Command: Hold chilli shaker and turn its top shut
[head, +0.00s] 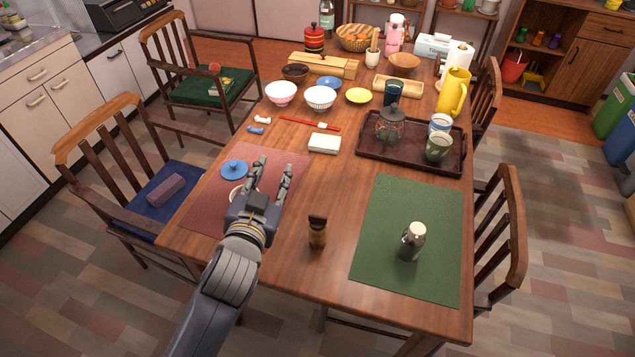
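A small brown shaker-like bottle with a dark top (317,232) stands upright on the bare wood near the table's front edge, between the two mats. It looks like the chilli shaker, but I cannot read a label or tell how its top is turned. My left gripper (272,172) is open above the red mat (205,208), up and left of the shaker and apart from it. Its two fingers point away from me, with a gap between them. My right gripper is not in view.
A blue lid (234,168) and a partly hidden pale dish lie by my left gripper. A dark bottle with a cream top (413,240) stands on the green mat (385,275). A dark tray (376,152) holds cups and a glass jar. Bare wood surrounds the shaker.

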